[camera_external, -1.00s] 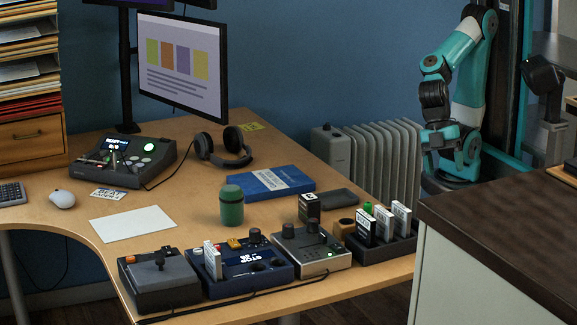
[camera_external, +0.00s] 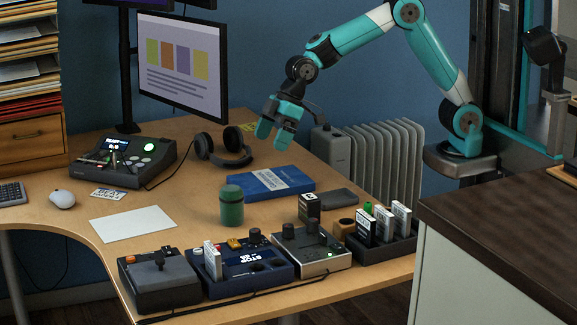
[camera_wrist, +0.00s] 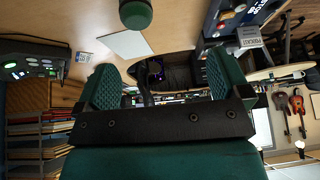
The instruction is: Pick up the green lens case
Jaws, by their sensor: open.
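The green lens case (camera_external: 231,206) is a dark green cylinder with a lid, upright on the wooden desk, near the middle of the external view. In the wrist view the green lens case (camera_wrist: 136,13) shows at the top edge, partly cut off. My gripper (camera_external: 272,137) is in the air above the back of the desk, up and to the right of the case, and apart from it. Its two teal fingers (camera_wrist: 162,88) are spread, with no object held between them.
A blue book (camera_external: 266,184) lies just behind the case. Headphones (camera_external: 224,150) and a monitor (camera_external: 181,66) stand farther back. White paper (camera_external: 132,223) lies left of the case.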

